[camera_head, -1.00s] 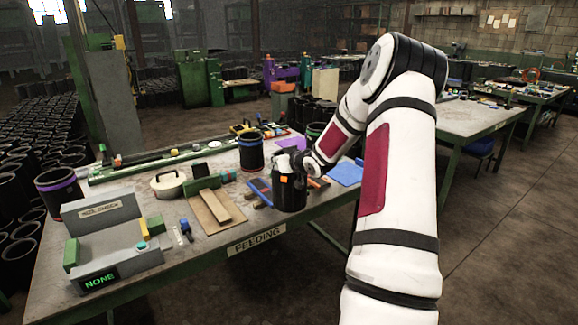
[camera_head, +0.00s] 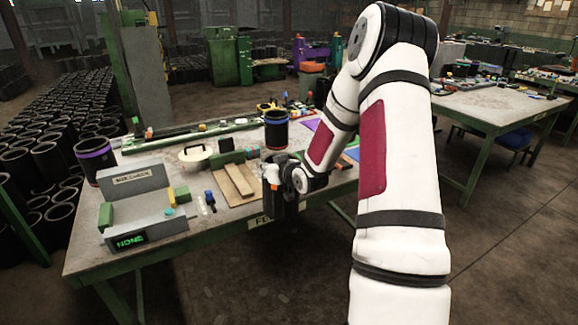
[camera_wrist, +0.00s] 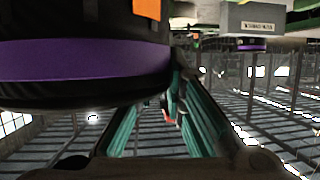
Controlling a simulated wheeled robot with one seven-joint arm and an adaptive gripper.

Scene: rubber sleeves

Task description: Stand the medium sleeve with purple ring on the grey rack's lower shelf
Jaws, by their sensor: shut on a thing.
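My gripper (camera_head: 278,184) is shut on a black sleeve (camera_head: 287,208) near the table's front edge, partly covering the FEEDING sign. In the wrist view this sleeve fills the upper left, with a wide purple ring (camera_wrist: 90,58) and an orange patch. The teal fingers of my gripper (camera_wrist: 165,90) reach up to its side; their contact is partly hidden. Another black sleeve with a purple ring (camera_head: 95,158) stands at the table's left end. A sleeve with a blue ring (camera_head: 276,131) stands farther back. I cannot make out the grey rack in any view.
The grey size checker (camera_head: 145,190), its display reading NONE, stands front left on the table (camera_head: 180,247). A lidded pot (camera_head: 195,157) and wooden boards (camera_head: 236,180) lie between. Another table (camera_head: 485,105) is at right. Open floor (camera_head: 500,260) lies at front right.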

